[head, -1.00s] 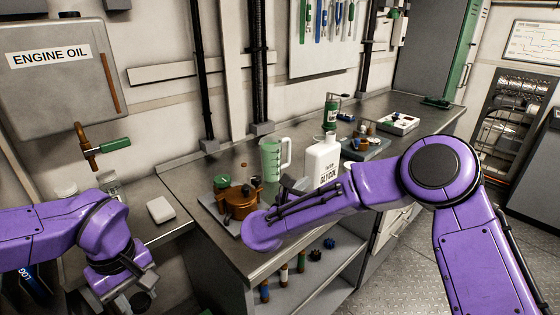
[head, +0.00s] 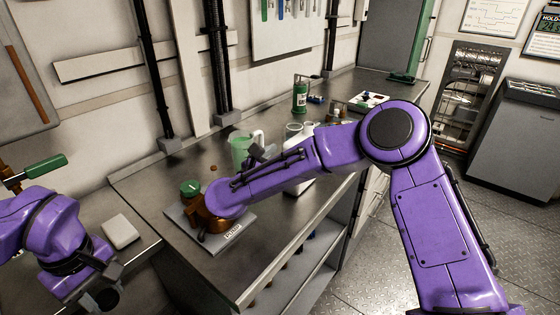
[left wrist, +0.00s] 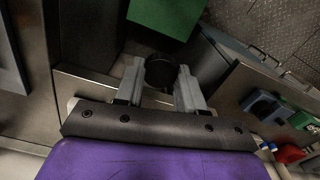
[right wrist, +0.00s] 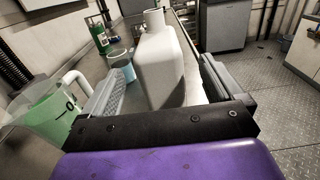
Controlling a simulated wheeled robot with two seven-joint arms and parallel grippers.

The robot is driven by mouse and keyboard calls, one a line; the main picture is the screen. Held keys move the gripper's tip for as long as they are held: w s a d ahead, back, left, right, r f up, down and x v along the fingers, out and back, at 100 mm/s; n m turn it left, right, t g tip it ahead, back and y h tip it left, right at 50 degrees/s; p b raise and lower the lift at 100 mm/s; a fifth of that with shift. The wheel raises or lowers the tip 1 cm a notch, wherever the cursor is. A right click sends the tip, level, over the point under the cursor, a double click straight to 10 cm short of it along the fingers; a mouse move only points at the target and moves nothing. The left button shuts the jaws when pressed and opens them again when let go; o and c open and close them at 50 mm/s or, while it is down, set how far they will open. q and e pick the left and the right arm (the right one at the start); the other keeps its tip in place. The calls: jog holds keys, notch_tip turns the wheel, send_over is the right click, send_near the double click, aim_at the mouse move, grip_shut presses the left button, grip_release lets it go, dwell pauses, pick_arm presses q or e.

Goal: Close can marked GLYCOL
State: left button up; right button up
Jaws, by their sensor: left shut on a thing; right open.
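The white can (right wrist: 165,65) fills the middle of the right wrist view, its pale neck (right wrist: 153,20) uppermost. My right gripper (right wrist: 160,78) is open, with one finger on each side of the can; I cannot tell whether they touch it. In the head view the can (head: 300,186) is mostly hidden behind my right forearm, and its label is not visible. My left gripper (left wrist: 160,82) is shut on a small black round cap (left wrist: 160,70). In the head view the left gripper (head: 105,298) is low at the left, away from the can.
A green jug (head: 241,150) stands close to my right gripper. A copper-brown pot (head: 207,215) sits on a grey plate (head: 240,230) near the bench front. A green bottle (head: 300,95) stands behind the can. A white block (head: 120,232) lies on the left bench.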

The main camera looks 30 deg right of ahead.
pick_arm(q)
jog(key=shift+r, duration=0.2)
jog(key=shift+d, duration=0.1)
pick_arm(e)
jog(key=shift+w+d, duration=0.15)
jog(key=shift+d, duration=0.4)
pick_arm(q)
jog(key=shift+s+r, duration=0.1)
pick_arm(e)
jog(key=shift+r, duration=0.1)
pick_arm(q)
notch_tip(320, 180, up, 3)
jog(key=p, duration=0.3)
pick_arm(e)
jog(key=x, duration=0.5)
jog(key=shift+w, duration=0.15)
pick_arm(q)
jog(key=shift+f, duration=0.2)
pick_arm(e)
jog(key=shift+a, duration=0.1)
grip_shut()
